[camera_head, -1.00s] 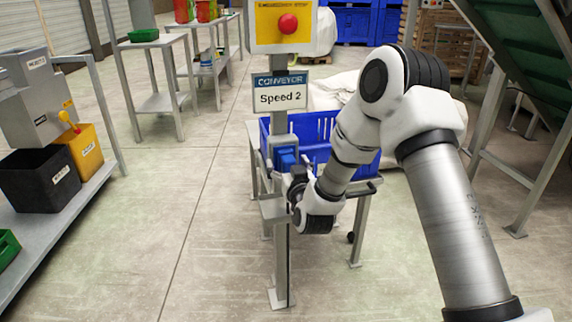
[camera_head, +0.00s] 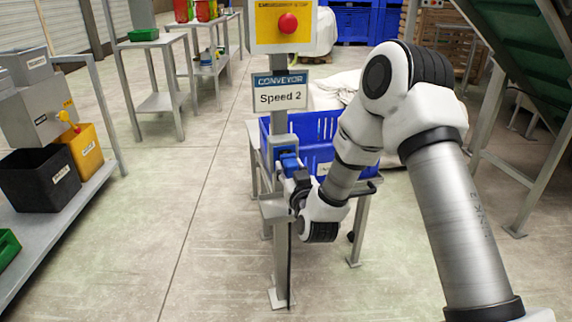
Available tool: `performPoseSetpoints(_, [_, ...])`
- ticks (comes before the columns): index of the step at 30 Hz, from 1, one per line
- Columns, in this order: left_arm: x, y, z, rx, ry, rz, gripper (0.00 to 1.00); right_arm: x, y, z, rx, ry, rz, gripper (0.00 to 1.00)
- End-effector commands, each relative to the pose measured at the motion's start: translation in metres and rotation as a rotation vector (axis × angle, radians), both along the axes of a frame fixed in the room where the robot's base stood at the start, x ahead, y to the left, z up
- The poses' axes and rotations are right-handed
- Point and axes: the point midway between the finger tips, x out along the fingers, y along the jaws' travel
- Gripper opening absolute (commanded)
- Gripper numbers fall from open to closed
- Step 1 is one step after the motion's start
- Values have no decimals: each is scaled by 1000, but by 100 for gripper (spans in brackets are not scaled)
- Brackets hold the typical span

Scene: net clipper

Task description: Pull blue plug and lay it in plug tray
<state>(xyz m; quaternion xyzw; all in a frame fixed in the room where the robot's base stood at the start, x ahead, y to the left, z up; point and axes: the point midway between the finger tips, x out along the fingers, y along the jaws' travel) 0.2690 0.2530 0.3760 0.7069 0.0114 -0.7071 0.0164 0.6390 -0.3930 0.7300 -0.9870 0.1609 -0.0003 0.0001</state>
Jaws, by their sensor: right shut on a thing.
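My right gripper (camera_head: 296,178) is shut on the plug from the right and below. The plug sits slightly in front of the box; whether its pins are fully clear is too small to tell. A thin dark line, perhaps its cable, runs down the post. A small grey shelf (camera_head: 273,209) below the gripper may be the plug tray. My left gripper is not in view.
A red stop button (camera_head: 288,23) on a yellow box tops the post. A blue crate (camera_head: 322,130) stands on a stand behind the gripper. At left a bench (camera_head: 45,240) holds a black bin (camera_head: 40,182) and a yellow bin (camera_head: 86,155). The floor between is clear.

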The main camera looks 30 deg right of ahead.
Motion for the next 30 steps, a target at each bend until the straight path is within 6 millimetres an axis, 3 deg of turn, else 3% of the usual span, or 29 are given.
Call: performPoseSetpoints(30, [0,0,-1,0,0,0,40,-35,12,0,0,0,0,0])
